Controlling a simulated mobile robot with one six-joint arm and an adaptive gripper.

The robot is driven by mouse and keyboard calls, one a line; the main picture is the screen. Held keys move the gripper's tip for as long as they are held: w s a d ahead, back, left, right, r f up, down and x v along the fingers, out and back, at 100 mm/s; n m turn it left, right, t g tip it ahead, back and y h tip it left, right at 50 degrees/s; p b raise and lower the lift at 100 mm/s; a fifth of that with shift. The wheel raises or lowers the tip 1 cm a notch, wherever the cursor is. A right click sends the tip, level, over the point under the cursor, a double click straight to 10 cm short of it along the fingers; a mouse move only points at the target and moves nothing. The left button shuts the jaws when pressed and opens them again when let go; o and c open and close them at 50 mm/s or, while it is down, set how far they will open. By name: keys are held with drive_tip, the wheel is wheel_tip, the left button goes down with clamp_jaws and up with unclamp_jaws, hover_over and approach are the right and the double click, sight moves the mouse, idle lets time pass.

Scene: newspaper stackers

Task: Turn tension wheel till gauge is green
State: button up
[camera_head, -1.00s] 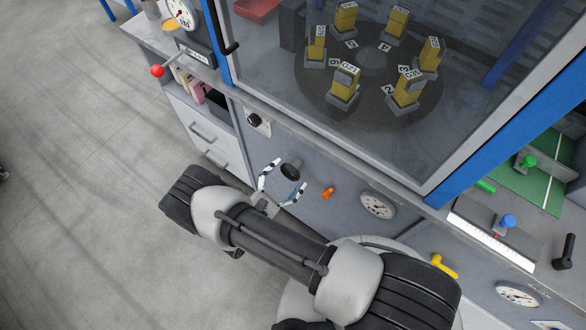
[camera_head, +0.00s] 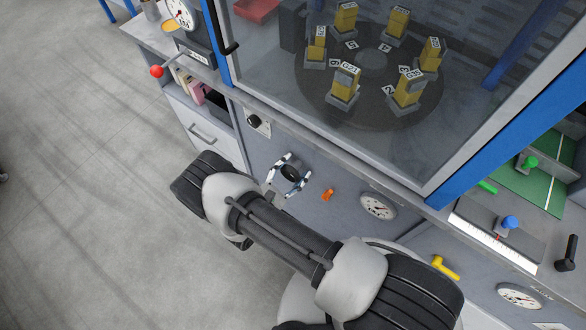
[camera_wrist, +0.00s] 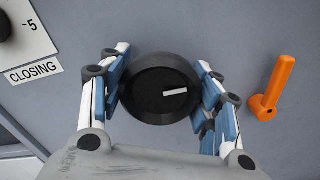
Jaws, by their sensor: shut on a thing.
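The tension wheel may be the round black knob (camera_wrist: 160,90) with a white pointer mark, which fills the middle of the wrist view; no label on it shows. The knob also shows in the head view (camera_head: 290,174) on the grey front panel. My gripper (camera_wrist: 162,95) is shut on this knob, one finger on its left side and one on its right. The gripper also shows in the head view (camera_head: 288,176). A round white gauge (camera_head: 378,206) with a dial sits on the panel to the right. Its needle and colours are too small to read.
An orange lever (camera_wrist: 275,90) stands just right of the gripper. A plate marked "CLOSING" (camera_wrist: 33,73) and a black knob (camera_head: 254,121) are to the left. A yellow handle (camera_head: 445,266) and another gauge (camera_head: 519,296) are at the lower right. A glass cabinet stands above.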

drive_tip(key=c, duration=0.4)
drive_tip(key=shift+c, duration=0.2)
drive_tip(key=shift+n, duration=0.4)
drive_tip(key=shift+c, duration=0.2)
drive_tip(key=n, duration=0.7)
drive_tip(key=shift+n, duration=0.3)
drive_tip(key=shift+c, duration=0.2)
drive_tip(key=n, duration=0.9)
drive_tip(key=shift+n, duration=0.3)
